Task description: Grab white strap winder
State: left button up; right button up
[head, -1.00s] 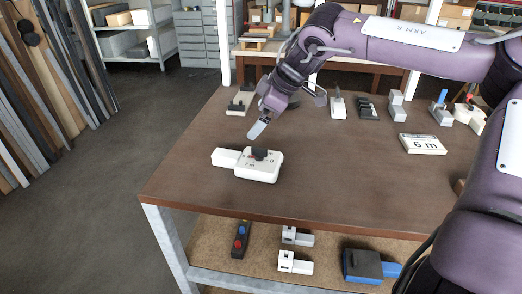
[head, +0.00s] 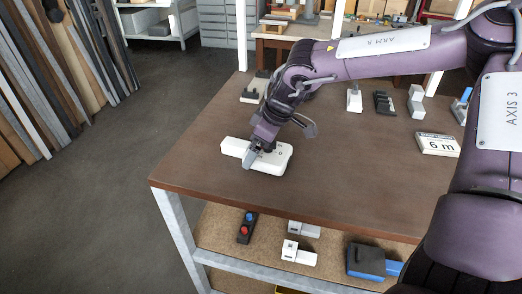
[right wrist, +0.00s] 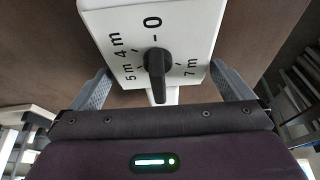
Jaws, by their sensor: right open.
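The white strap winder (head: 282,158) lies on the brown table near its front left part. In the right wrist view the winder (right wrist: 195,38) shows a face marked 0, 4 m, 5 m and 7 m, with a black knob (right wrist: 157,68) in the middle. My right gripper (head: 252,156) is down at the winder and covers part of it in the head view. In the right wrist view my right gripper (right wrist: 160,90) is open, with one finger on each side of the winder's near end. I cannot tell whether either finger touches it. My left gripper is not in view.
White pieces (head: 298,252) and a blue-black device (head: 366,262) lie on the lower shelf. The table front is clear.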

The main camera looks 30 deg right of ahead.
jog(key=c, duration=0.9)
